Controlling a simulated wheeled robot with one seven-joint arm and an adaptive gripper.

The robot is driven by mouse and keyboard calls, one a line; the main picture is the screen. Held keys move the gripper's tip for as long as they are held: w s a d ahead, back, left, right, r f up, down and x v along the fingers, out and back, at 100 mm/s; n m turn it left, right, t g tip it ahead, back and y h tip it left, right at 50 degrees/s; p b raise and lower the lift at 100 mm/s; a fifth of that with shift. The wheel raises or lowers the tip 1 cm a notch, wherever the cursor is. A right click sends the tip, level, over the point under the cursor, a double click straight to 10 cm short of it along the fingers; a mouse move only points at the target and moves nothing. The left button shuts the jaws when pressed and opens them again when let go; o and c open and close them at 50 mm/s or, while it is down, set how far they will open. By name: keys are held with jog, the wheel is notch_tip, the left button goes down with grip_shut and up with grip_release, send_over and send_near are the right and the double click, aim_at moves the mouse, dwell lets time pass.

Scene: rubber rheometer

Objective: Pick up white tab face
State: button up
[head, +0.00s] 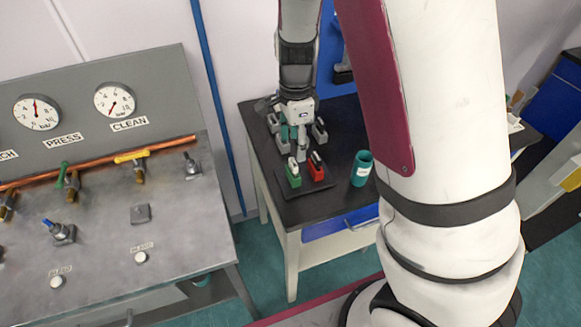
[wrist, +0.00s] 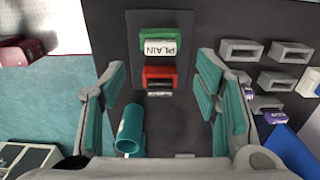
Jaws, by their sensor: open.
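A white tab face (wrist: 160,48) marked "PLAIN" shows on a green holder (wrist: 150,33) in the wrist view. In the head view the green holder (head: 293,179) stands on a dark mat with a white tab (head: 293,164) upright in it. A red holder (wrist: 159,72) sits beside it, with a smaller pale edge showing at its near side. My gripper (wrist: 163,72) is open, its teal-padded fingers spread wide to either side of the holders, with nothing between them touching. In the head view my gripper (head: 292,131) hangs over the table behind the holders.
A teal cup (wrist: 130,130) stands near the left finger; it also shows in the head view (head: 361,168). Several grey holders (wrist: 241,49) stand to the right, some with purple-marked tabs. The dark table (head: 340,195) has free room in front of the cup. A gauge panel stands left.

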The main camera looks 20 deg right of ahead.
aim_at(293, 162)
jog(key=shift+a+f, duration=0.15)
jog(key=shift+f, duration=3.8)
jog(key=c, duration=1.3)
